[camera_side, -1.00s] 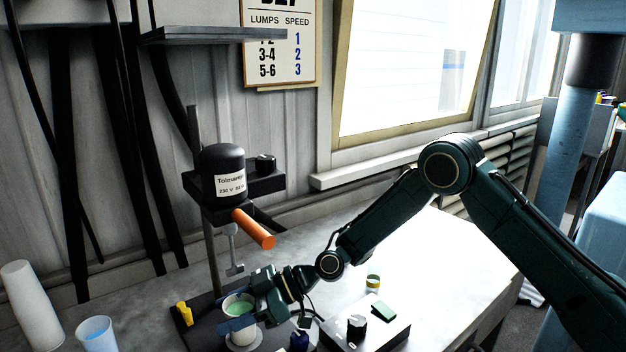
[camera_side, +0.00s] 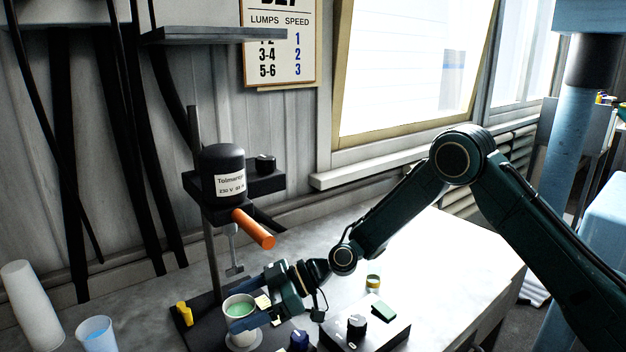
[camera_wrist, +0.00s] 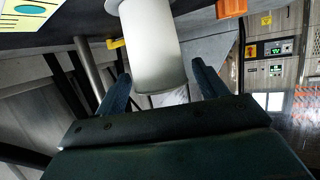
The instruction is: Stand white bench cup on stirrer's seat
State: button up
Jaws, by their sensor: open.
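The white cup (camera_side: 238,317) with green contents stands upright on the pale round seat (camera_side: 258,341) at the stirrer's dark base, below the stirrer's shaft. The stirrer (camera_side: 222,172) has a black motor head and an orange handle (camera_side: 253,229). My gripper (camera_side: 257,313) is open just right of the cup, its fingers pointing at it. In the wrist view the white cup (camera_wrist: 150,50) shows ahead, between and beyond the spread fingertips of my gripper (camera_wrist: 160,75). The contact under the cup is partly hidden by my gripper in the side view.
A yellow piece (camera_side: 185,313) lies left of the cup. A stack of white cups (camera_side: 32,305) and a cup with blue contents (camera_side: 96,335) stand at the left. A control box (camera_side: 365,335) with a black knob and a small yellow-banded jar (camera_side: 373,282) are at the right.

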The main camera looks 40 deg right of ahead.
jog(key=v, duration=0.9)
jog(key=shift+d, duration=0.15)
jog(key=shift+s+r, duration=0.1)
jog(key=s+d+r+m+h, duration=0.4)
jog(key=s+d+r+h, duration=0.35)
jog(key=s+r, duration=0.45)
jog(key=s+d+m+h, duration=0.2)
jog(key=s+d+m, duration=0.2)
jog(key=s, duration=0.5)
jog(key=s+d+r+m+h, duration=0.1)
jog(key=s+d+m+h, duration=0.2)
jog(key=s, duration=0.7)
jog(key=d+m, duration=0.2)
jog(key=d, duration=0.2)
jog(key=shift+s+d+r, duration=0.2)
jog(key=shift+d+r, duration=0.05)
jog(key=shift+d, duration=0.05)
